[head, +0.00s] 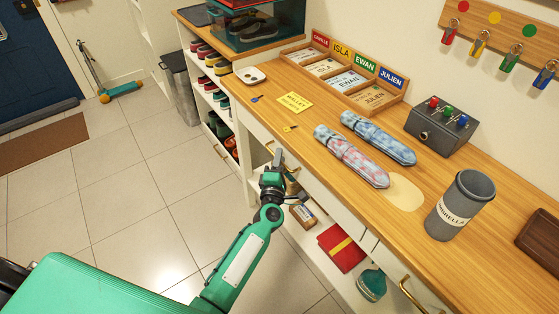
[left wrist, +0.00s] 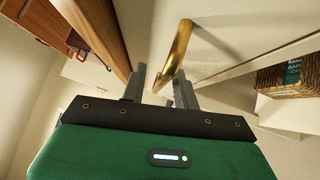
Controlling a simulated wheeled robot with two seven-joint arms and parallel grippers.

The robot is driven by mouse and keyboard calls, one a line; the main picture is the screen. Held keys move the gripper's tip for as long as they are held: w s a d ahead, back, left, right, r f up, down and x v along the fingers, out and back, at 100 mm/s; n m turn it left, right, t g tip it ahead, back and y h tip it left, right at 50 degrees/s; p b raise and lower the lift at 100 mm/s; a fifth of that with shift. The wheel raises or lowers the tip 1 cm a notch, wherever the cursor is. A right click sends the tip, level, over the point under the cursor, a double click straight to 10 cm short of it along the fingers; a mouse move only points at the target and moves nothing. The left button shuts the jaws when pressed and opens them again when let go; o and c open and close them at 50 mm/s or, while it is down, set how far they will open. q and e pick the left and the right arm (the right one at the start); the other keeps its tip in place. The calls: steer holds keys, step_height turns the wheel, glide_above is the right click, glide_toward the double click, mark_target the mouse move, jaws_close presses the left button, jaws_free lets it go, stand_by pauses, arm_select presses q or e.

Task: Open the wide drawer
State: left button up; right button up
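The wide drawer (head: 325,193) has a white front under the wooden counter's edge, and it looks closed. Its brass handle (left wrist: 178,48) shows in the left wrist view; in the head view my gripper mostly hides it. My left gripper (head: 278,158) is at the drawer front, below the counter edge. In the left wrist view its two grey fingers (left wrist: 160,80) are apart, with the near end of the handle showing between them. I cannot tell whether they touch it. My right gripper is in neither view.
On the counter are two patterned folded umbrellas (head: 352,156), a grey umbrella holder (head: 460,205), a button box (head: 441,124) and a name-card tray (head: 345,80). A second brass handle (head: 410,296) is further right. A red folded item (head: 341,248) lies on the shelf below.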

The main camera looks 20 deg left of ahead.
arm_select(q)
steer(key=shift+c, duration=0.4)
jaws_close()
